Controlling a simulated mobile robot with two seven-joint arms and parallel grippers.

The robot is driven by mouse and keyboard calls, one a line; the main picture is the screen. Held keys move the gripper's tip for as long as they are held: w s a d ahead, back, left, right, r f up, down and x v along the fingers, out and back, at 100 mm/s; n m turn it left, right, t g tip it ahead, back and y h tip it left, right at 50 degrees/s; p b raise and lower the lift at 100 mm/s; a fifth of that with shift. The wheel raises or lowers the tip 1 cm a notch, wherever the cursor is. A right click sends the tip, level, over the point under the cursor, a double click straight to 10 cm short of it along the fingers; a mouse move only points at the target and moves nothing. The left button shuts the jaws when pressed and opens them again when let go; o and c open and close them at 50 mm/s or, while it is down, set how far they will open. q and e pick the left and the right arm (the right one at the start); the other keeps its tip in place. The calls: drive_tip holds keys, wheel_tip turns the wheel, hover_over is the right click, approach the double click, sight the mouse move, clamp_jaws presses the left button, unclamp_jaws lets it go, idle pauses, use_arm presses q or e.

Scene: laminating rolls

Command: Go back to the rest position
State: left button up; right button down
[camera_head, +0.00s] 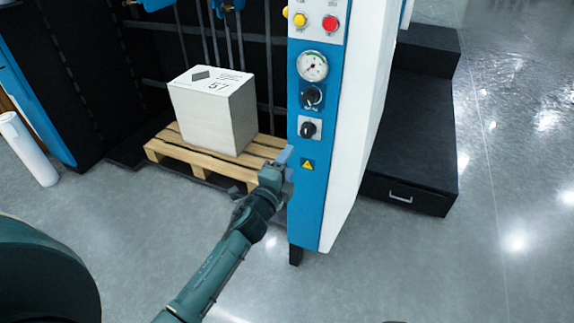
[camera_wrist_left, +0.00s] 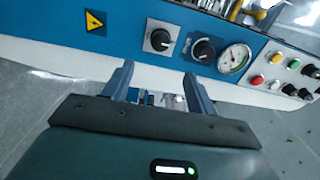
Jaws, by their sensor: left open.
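My left gripper (camera_head: 284,160) reaches up from the bottom of the head view, in front of the blue control panel (camera_head: 309,205). In the left wrist view my left gripper (camera_wrist_left: 160,75) has its two fingers apart with nothing between them. The fingers point toward the panel, below a black knob (camera_wrist_left: 160,38) on a white plate. I cannot tell whether a fingertip touches the panel. My right gripper is in neither view.
A white box (camera_head: 215,115) marked 57 stands on a wooden pallet (camera_head: 165,152) left of the panel. Black steps (camera_head: 408,140) stand to the right. A white roll (camera_head: 28,150) stands at far left. A gauge (camera_head: 312,66) and buttons are on the panel. The right floor is clear.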

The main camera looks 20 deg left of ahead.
use_arm(q)
drive_tip(key=s+d+f+n+g+p, duration=0.1)
drive_tip(key=s+d+f+n+g, duration=0.1)
drive_tip(key=s+n, duration=0.3)
drive_tip(key=s+d+f+n+g+h+p, duration=0.1)
drive_tip(key=s+n, duration=0.4)
drive_tip(key=s, duration=0.8)
drive_tip(key=s+d+f+n+g+h+p, duration=0.1)
drive_tip(key=s+d+f+n+g+p, duration=0.1)
drive_tip(key=s, duration=0.7)
wheel_tip(320, 180, down, 4)
drive_tip(key=d+n+g, duration=0.1)
drive_tip(key=n+g, duration=0.1)
drive_tip(key=n, duration=0.1)
drive_tip(key=shift+s+r+p, duration=0.15)
drive_tip(key=shift+s+p, duration=0.05)
drive_tip(key=shift+p, duration=0.1)
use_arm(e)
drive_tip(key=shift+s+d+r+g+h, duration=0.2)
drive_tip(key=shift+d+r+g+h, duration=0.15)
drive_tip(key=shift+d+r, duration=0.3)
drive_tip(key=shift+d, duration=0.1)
